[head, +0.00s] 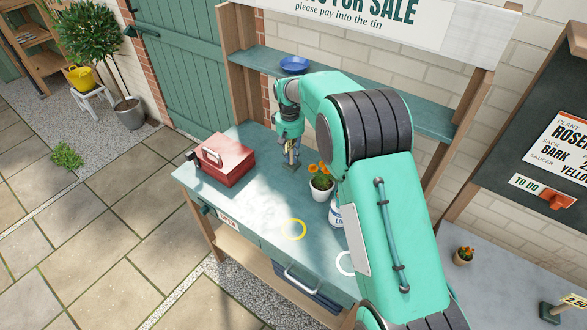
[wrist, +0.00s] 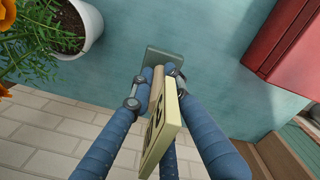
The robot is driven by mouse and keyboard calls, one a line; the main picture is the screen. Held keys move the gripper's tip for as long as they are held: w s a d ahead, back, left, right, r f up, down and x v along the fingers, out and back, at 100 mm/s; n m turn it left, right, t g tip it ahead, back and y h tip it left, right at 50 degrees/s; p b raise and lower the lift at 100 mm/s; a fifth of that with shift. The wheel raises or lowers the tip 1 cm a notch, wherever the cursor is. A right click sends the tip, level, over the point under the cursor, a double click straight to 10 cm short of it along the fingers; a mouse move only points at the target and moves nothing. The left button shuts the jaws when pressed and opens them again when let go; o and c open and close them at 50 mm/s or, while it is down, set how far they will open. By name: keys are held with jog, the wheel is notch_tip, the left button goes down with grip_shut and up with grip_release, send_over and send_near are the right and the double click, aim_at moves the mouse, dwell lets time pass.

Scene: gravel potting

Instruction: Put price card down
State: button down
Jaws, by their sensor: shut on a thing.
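The price card (wrist: 160,135) is a cream plate with dark figures on a stem with a flat grey-green base (wrist: 166,57). My gripper (wrist: 155,82) has blue fingers and is shut on the card's stem in the wrist view. The base points away from the camera, over the blue-green bench top (wrist: 190,25); I cannot tell whether it touches. In the head view my gripper (head: 291,150) is over the back of the bench (head: 250,222), between the red cash tin (head: 225,160) and the potted orange flowers (head: 321,184). The card is mostly hidden there.
A labelled white tin (head: 335,214) stands beside the flower pot, partly behind my arm. A blue saucer (head: 293,65) sits on the shelf above. Bench room is clear left of the yellow ring.

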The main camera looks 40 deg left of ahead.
aim_at(290, 141)
jog(key=shift+f, duration=0.55)
jog(key=shift+f, duration=0.1)
jog(key=shift+f+b, duration=0.3)
jog(key=shift+f, duration=1.5)
jog(key=shift+f, duration=0.15)
jog(key=c, duration=1.7)
grip_release()
jog(key=r+p, duration=0.1)
jog(key=r, duration=1.1)
jog(key=shift+a+r+p, duration=0.15)
jog(key=shift+a+p, duration=0.05)
jog(key=shift+p, duration=0.2)
